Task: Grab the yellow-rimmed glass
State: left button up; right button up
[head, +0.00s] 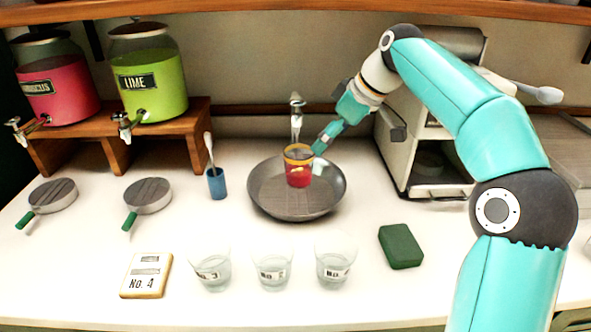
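The yellow-rimmed glass (298,168), red in its lower part, is upright within the outline of the round grey basin (270,205), under the tap. I cannot tell whether it rests on the basin floor or is held above it. My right gripper (319,148) reaches in from the right, and its tip meets the upper right side of the glass. Its fingers are small and partly hidden, so I cannot tell whether they are closed on the glass. My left gripper is not in view.
Three clear numbered glasses (273,269) stand in front of the basin. A green block (400,246) lies to their right, a No. 4 sign (147,276) to their left. A blue cup (216,183) stands left of the basin. A machine (430,150) stands right of it.

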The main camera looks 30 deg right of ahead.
aim_at(312, 158)
jog(key=b+x, duration=0.1)
jog(key=x, duration=0.7)
jog(key=shift+w+a+f, duration=0.2)
jog(key=shift+a, duration=0.05)
jog(key=shift+w+x, duration=0.2)
jog(key=shift+x, duration=2.45)
jog(key=shift+d+r, duration=0.1)
jog(key=c, duration=1.5)
jog(key=shift+r, duration=0.1)
